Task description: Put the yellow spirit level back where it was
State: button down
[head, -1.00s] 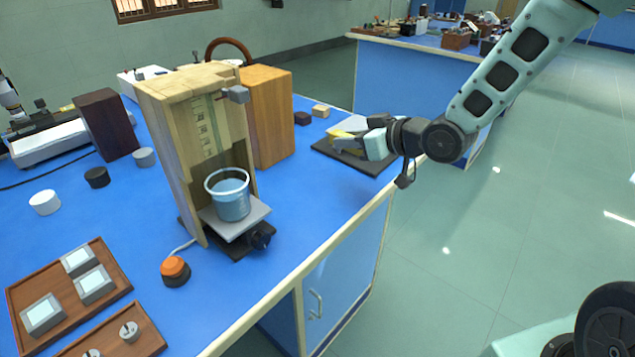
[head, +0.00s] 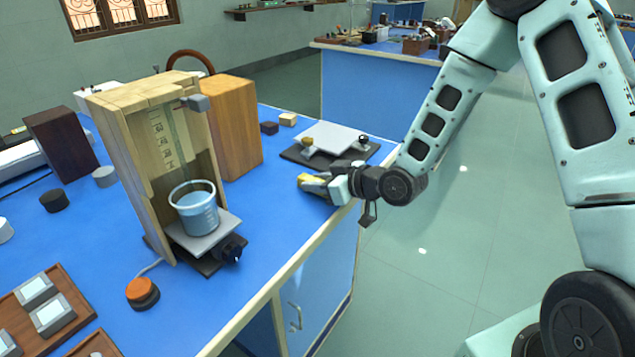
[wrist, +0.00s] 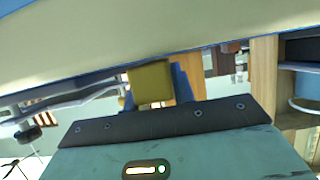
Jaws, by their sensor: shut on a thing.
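The yellow spirit level (head: 311,183) is in my gripper (head: 318,186), low over the blue bench top near its right edge in the head view. My gripper is shut on it and hides part of it. In the wrist view the level's yellow end (wrist: 150,83) shows between the jaws. The level is just in front of a dark base plate (head: 292,155) that carries a pale platform (head: 335,136) with small knobs. I cannot tell whether the level touches the bench.
A wooden frame (head: 120,150) with a beaker of water (head: 196,212) stands to the left, beside a tan wooden block (head: 236,130). An orange button (head: 141,290) and wooden trays (head: 60,318) lie nearer. Two small blocks (head: 288,119) sit behind. Bare blue top lies between the frame and my gripper.

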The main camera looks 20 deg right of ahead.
jog(key=shift+f, duration=0.15)
jog(key=c, duration=1.2)
grip_release()
jog(key=shift+o, duration=0.2)
jog(key=shift+r, duration=0.25)
jog(key=p+v, duration=0.8)
jog(key=v, duration=0.4)
jog(key=shift+f, duration=0.15)
